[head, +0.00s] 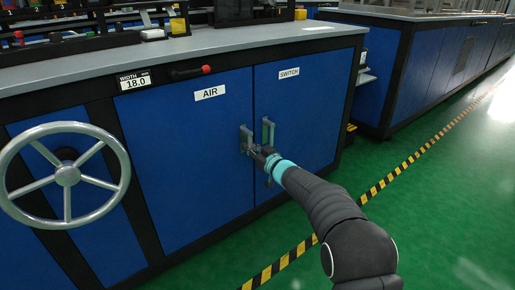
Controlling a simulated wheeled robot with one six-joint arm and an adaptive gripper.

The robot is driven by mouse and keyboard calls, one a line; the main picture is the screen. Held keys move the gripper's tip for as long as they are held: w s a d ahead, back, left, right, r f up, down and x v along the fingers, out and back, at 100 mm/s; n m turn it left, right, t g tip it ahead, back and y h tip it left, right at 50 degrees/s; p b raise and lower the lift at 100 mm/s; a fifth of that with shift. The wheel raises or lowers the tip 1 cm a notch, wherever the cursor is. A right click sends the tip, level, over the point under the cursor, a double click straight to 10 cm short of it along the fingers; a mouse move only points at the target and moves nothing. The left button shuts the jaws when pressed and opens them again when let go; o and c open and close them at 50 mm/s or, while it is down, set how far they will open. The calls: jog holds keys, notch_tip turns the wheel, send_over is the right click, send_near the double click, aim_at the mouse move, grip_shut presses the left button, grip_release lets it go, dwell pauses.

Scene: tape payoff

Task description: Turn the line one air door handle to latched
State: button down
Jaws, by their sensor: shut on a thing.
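The blue AIR door (190,150) is closed flush in the cabinet front, with a white AIR label near its top. Its metal handle (244,134) sits near the door's right edge, upright at its upper part. My gripper (252,149) is at this handle, shut on it, and hides its lower part. The handle's exact angle is hard to tell behind the fingers. My dark arm with a teal band reaches in from the lower right.
The blue SWITCH door (305,110) with its own upright handle (267,132) is close on the right. A large grey handwheel (67,176) stands out at left. A red-tipped lever (191,72) is above. Striped tape (380,185) crosses the open green floor.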

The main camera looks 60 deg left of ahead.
jog(key=c, duration=1.1)
grip_release()
jog(key=shift+d, duration=0.1)
jog(key=d, duration=0.4)
jog(key=w+d, duration=0.1)
jog(key=d, duration=0.6)
jog(key=shift+w+d, duration=0.2)
jog(key=shift+d, duration=0.15)
jog(key=shift+f, duration=0.1)
